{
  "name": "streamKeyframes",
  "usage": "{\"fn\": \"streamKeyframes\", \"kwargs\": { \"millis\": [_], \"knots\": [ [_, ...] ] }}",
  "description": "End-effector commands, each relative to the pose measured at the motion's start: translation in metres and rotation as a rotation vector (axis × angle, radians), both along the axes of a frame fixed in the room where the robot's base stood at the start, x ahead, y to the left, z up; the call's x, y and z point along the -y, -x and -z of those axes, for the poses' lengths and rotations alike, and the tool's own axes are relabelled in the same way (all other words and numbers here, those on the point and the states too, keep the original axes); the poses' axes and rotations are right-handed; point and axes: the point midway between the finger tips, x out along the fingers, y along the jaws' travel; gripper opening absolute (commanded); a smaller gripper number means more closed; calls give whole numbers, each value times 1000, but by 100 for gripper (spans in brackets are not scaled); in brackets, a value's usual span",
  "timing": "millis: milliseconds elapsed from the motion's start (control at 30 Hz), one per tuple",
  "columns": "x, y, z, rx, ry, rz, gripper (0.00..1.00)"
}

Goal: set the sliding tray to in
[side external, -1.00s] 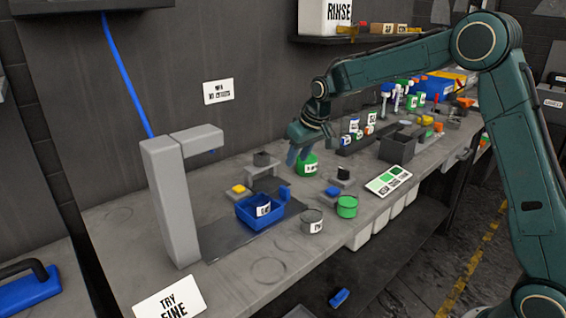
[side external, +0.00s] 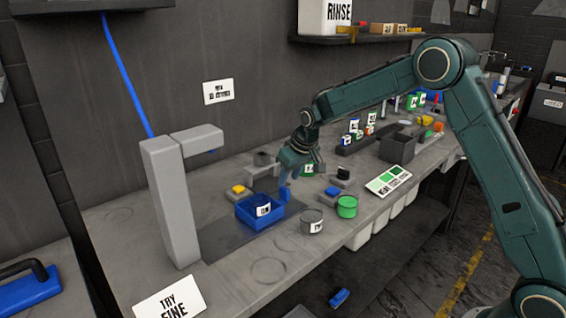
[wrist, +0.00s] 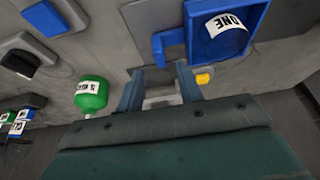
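The sliding tray (side external: 247,220) is a blue open box with a white label and a blue handle at its right end. It sits on a dark strip on the bench, and I cannot tell how far along it stands. The tray (wrist: 192,40) also shows at the top right of the wrist view, with its handle (wrist: 158,48) on its left. My gripper (side external: 301,174) is just above and beside the handle in the side view. In the wrist view my gripper (wrist: 160,68) has its two fingers apart with nothing between them. The fingertips appear just short of the handle.
A green container (wrist: 92,95) stands close beside my gripper. A grey post (side external: 172,205) rises left of the tray. A grey round tin (side external: 312,222) and a green tin (side external: 347,206) stand in front. A yellow button (side external: 239,189) is behind the tray.

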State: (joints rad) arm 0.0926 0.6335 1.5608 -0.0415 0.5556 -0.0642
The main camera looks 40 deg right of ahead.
Motion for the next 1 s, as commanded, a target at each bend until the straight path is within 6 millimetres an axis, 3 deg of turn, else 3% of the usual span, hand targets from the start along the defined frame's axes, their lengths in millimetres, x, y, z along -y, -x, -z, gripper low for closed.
{"fn": "streamKeyframes", "kwargs": {
  "millis": [400, 900, 1000],
  "knots": [
    [0, -20, 47, -1, 0, -1, 36],
    [0, -23, 56, 0, 0, 0, 36],
    [0, -23, 56, 0, 0, 0, 17]
  ]
}}
